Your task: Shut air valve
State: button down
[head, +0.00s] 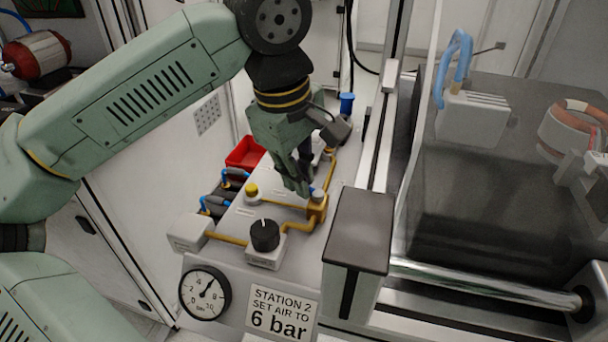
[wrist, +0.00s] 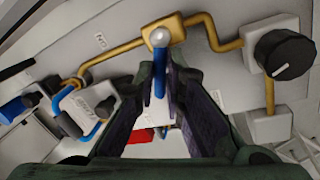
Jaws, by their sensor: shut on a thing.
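The air valve is a small brass body (head: 317,209) on the yellow pipe line, on the sloping grey panel. The wrist view shows its brass block (wrist: 176,29), a silver pivot and a blue lever (wrist: 159,75). The lever points from the pivot back toward my gripper, across the pipe. My gripper (head: 301,186) reaches down at the valve from above. In the wrist view its two dark fingers (wrist: 161,92) are on either side of the blue lever, shut on it. In the head view the fingers mostly hide the lever.
A black regulator knob (head: 265,235) sits on the panel near the valve; a pressure gauge (head: 205,293) and a "6 bar" sign (head: 281,312) are in front. A dark-topped post (head: 358,235) stands close right.

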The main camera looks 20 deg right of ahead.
jog(key=n, duration=0.3)
jog(key=s+n, duration=0.1)
jog(key=shift+a+n+t+y+b, duration=0.3)
jog(key=shift+a+b, duration=0.1)
dwell(0.4)
jog(key=c, duration=1.7)
grip_release()
jog(key=shift+o, duration=0.2)
notch_tip(320, 180, up, 12)
jog(key=s+a, duration=0.1)
jog(key=s, duration=0.1)
jog(key=shift+s+a+f, duration=0.1)
jog(key=shift+a+f, duration=0.05)
jog(key=shift+a, duration=0.1)
